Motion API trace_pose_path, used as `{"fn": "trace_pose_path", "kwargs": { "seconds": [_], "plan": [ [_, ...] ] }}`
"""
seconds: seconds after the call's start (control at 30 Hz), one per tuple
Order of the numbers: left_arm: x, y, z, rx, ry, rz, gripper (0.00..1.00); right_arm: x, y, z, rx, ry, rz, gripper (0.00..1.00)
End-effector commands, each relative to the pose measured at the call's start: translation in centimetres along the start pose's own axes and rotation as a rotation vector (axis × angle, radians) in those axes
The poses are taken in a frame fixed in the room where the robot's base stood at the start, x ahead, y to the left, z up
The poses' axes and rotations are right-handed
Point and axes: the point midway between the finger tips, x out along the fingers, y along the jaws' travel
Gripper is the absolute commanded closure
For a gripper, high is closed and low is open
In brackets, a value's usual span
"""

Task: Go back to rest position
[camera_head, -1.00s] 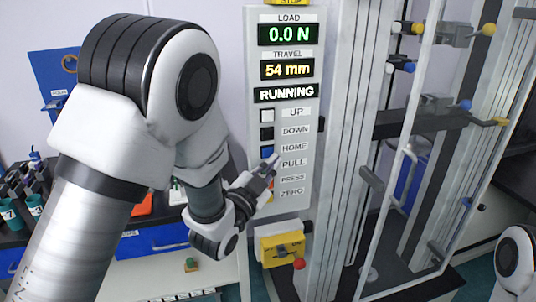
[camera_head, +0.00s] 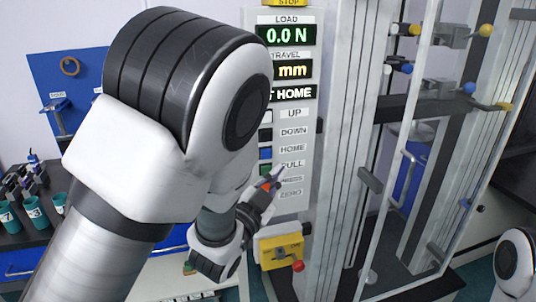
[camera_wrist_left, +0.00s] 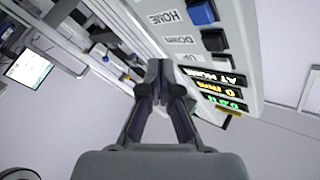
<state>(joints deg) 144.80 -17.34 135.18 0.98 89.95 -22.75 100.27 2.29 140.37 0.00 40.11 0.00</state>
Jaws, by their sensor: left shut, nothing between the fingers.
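My left gripper (camera_head: 273,178) is shut and empty in front of the lower part of the control panel (camera_head: 300,208), near the PULL and PRESS labels. In the left wrist view the shut fingers (camera_wrist_left: 160,72) point past the panel (camera_wrist_left: 220,15). The panel shows LOAD 0.0 N and a status line whose end reads HOME; in the wrist view it reads AT HOME. The blue HOME button (camera_head: 265,154) shows beside its label. My left arm hides part of the displays. My right arm shows only as a white piece at the lower right; its gripper is out of view.
A yellow switch box (camera_head: 280,252) with a red knob is below the panel. The tall test frame (camera_head: 345,150) with a clear door stands to the right. Teal cups (camera_head: 35,213) and a tool board (camera_head: 65,85) are at the left.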

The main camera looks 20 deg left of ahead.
Motion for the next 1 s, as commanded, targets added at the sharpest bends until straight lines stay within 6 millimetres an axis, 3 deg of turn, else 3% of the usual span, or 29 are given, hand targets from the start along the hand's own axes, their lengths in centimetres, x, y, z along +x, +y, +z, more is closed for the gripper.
{"fn": "trace_pose_path", "kwargs": {
  "seconds": [0.17, 0.27, 0.37, 0.47, 0.6, 0.67, 0.73, 0.8, 0.9, 1.0],
  "plan": [
    [-0.1, 0.2, 0.3, -0.001, -0.006, 0.004, 1.0, 0.0, 0.0, 0.0, 0.0, 0.0, 0.0, 1.0],
    [-0.5, 1.7, 2.8, -0.02, -0.055, 0.03, 1.0, 0.0, 0.0, 0.0, 0.0, 0.0, 0.0, 1.0],
    [-2.2, 4.4, 8.6, -0.073, -0.175, 0.072, 1.0, 0.0, 0.0, 0.0, 0.0, 0.0, 0.0, 1.0],
    [-5.9, 7.8, 15.9, -0.139, -0.361, 0.131, 1.0, 0.0, 0.0, 0.0, 0.0, 0.0, 0.0, 1.0],
    [-13.6, 12.6, 25.0, -0.255, -0.683, 0.229, 1.0, 0.0, 0.0, 0.0, 0.0, 0.0, 0.0, 1.0],
    [-17.6, 14.6, 28.2, -0.311, -0.834, 0.27, 1.0, 0.0, 0.0, 0.0, 0.0, 0.0, 0.0, 1.0],
    [-23.0, 16.7, 31.1, -0.381, -1.022, 0.314, 1.0, 0.0, 0.0, 0.0, 0.0, 0.0, 0.0, 1.0],
    [-28.4, 18.4, 33.1, -0.455, -1.213, 0.347, 1.0, 0.0, 0.0, 0.0, 0.0, 0.0, 0.0, 1.0],
    [-35.0, 19.8, 33.9, -0.556, -1.472, 0.375, 1.0, 0.0, 0.0, 0.0, 0.0, 0.0, 0.0, 1.0],
    [-38.5, 20.4, 33.1, -0.622, -1.657, 0.38, 1.0, 0.0, 0.0, 0.0, 0.0, 0.0, 0.0, 1.0]
  ]
}}
